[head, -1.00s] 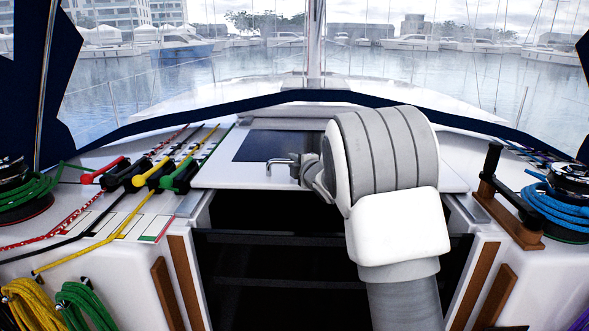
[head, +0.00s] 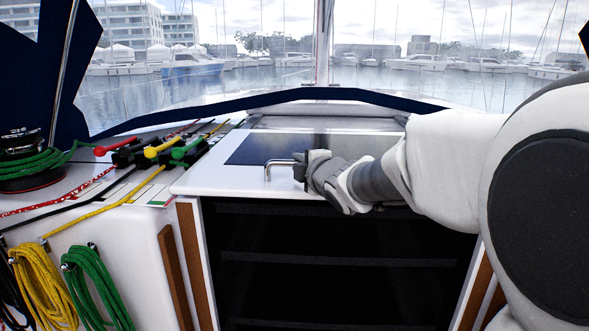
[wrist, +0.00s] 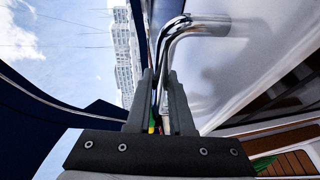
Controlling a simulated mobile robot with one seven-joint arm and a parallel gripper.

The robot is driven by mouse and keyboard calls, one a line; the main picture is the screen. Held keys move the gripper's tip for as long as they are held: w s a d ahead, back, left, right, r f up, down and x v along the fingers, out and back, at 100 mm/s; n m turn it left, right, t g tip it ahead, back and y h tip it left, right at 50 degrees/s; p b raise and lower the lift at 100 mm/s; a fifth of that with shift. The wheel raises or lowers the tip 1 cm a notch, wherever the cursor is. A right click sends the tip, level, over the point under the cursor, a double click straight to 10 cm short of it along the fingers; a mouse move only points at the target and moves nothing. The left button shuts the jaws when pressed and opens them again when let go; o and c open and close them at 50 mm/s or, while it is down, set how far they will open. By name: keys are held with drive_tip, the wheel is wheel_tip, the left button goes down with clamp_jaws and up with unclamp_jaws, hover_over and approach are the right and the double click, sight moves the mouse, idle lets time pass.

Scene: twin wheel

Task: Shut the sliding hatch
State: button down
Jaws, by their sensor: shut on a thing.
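The sliding hatch (head: 195,184) is a white panel with a dark blue window (head: 245,150). Its front edge lies over the top of the dark companionway opening (head: 330,260), close to the front posts. A bent chrome handle (head: 268,168) stands on the hatch; its left part shows beside my gripper (head: 298,168). In the wrist view, the handle (wrist: 190,25) runs down between the two dark fingers of my gripper (wrist: 161,75), which are shut on it. The part of the handle behind the gripper is hidden in the head view.
Coloured rope clutches (head: 150,150) and lines lie on the deck left of the hatch. A winch with green rope (head: 30,165) stands at far left. Yellow and green rope coils (head: 95,285) hang below. My arm covers the right side.

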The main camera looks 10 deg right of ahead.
drive_tip(key=shift+s+a+f, duration=0.15)
drive_tip(key=shift+s, duration=0.4)
drive_tip(key=c, duration=0.8)
unclamp_jaws()
drive_tip(key=shift+s, duration=0.15)
drive_tip(key=p+v, duration=0.3)
drive_tip(key=v, duration=1.4)
drive_tip(key=shift+s, duration=0.25)
drive_tip(key=shift+a, duration=0.1)
